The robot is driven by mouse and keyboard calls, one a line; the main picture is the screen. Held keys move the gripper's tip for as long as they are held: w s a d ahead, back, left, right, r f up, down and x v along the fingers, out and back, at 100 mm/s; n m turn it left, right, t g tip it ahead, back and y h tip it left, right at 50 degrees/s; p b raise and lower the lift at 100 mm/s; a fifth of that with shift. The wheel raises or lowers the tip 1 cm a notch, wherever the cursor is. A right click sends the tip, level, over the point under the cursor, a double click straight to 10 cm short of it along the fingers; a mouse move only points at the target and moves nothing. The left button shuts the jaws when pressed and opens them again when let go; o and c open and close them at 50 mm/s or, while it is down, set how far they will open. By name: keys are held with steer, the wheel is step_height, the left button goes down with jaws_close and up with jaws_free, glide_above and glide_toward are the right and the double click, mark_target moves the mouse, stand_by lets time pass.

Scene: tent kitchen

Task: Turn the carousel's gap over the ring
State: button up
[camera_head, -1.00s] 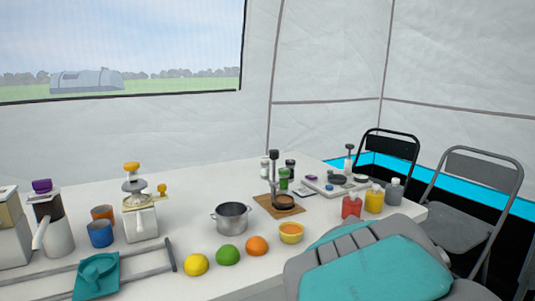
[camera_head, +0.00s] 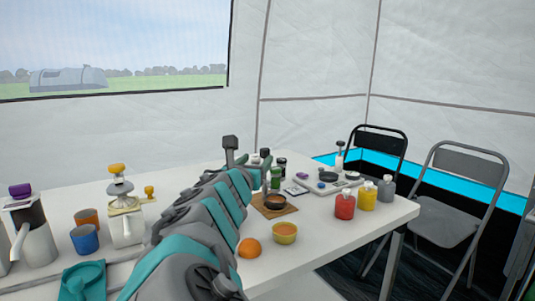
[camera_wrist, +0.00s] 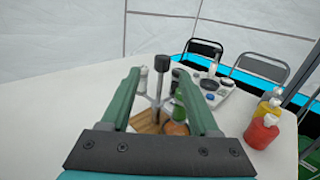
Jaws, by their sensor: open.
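The carousel appears to be the upright post with a dark knob (camera_wrist: 175,57) and several jars about it: a white jar (camera_wrist: 143,79), a green jar (camera_head: 275,179) and a black-topped jar (camera_head: 281,165). I cannot tell which part is the ring, or where the gap faces. My gripper (camera_wrist: 160,71) is open and empty, its green fingers framing the post and jars in the wrist view. I cannot tell their distance. My arm hides part of the carousel in the head view.
Cups and a juicer (camera_head: 125,215) stand left.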

mark_target(264, 154)
steer(key=w, duration=0.2)
steer(key=w+d, duration=0.1)
steer(key=w, duration=0.4)
steer(key=shift+w+d, duration=0.1)
steer(key=shift+d, duration=0.3)
steer(key=shift+c, duration=0.4)
jaws_close()
